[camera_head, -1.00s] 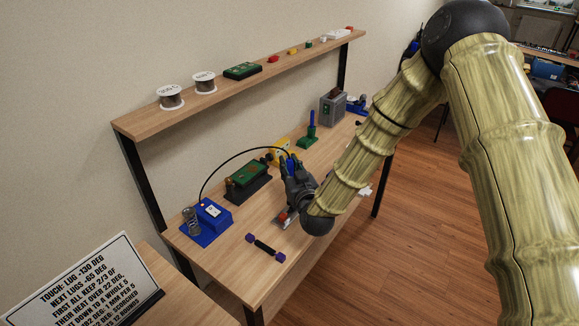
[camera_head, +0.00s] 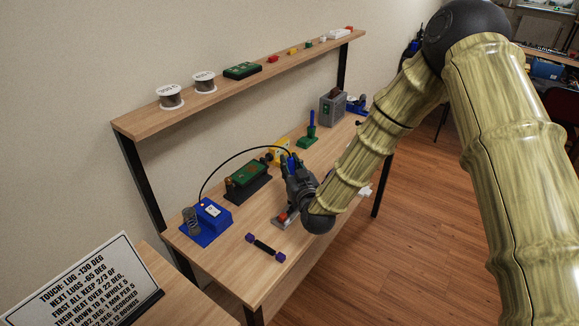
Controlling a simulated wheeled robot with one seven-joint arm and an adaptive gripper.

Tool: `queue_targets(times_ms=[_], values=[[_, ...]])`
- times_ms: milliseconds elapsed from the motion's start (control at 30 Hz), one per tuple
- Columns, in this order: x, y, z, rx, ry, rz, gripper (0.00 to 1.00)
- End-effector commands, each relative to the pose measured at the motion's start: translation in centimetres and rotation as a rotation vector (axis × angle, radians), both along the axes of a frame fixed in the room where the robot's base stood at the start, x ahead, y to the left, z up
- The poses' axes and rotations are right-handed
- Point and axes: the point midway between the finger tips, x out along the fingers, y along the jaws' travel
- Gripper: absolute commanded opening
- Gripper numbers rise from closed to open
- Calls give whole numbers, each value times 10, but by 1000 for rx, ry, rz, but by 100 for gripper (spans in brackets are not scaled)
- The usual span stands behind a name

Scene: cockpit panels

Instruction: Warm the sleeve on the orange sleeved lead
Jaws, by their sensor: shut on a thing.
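My gripper (camera_head: 292,172) is over the middle of the bench, pointing away from my arm. It is shut on a blue-handled tool (camera_head: 291,160), which a black cable (camera_head: 238,153) links to the blue station (camera_head: 210,213). The tool's tip is hidden by the gripper. A small grey and red item (camera_head: 284,219) lies on the bench just below and left of the gripper, partly covered. I cannot tell whether it is touched. A dark lead with purple ends (camera_head: 265,247) lies near the front edge. I cannot make out an orange sleeved lead.
A green board in a black holder (camera_head: 247,178) stands left of the gripper. A yellow item (camera_head: 279,150), a green stand (camera_head: 309,137) and a grey box (camera_head: 333,107) are behind. A shelf (camera_head: 225,92) runs above.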

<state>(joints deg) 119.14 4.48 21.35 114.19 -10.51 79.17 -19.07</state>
Motion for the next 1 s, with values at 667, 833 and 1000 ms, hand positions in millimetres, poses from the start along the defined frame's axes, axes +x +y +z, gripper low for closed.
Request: queue_targets(times_ms=[667,833,1000], values=[[15,-12,0,1,0,-1,1],[15,-11,0,0,0,-1,1],[15,-11,0,0,0,-1,1]])
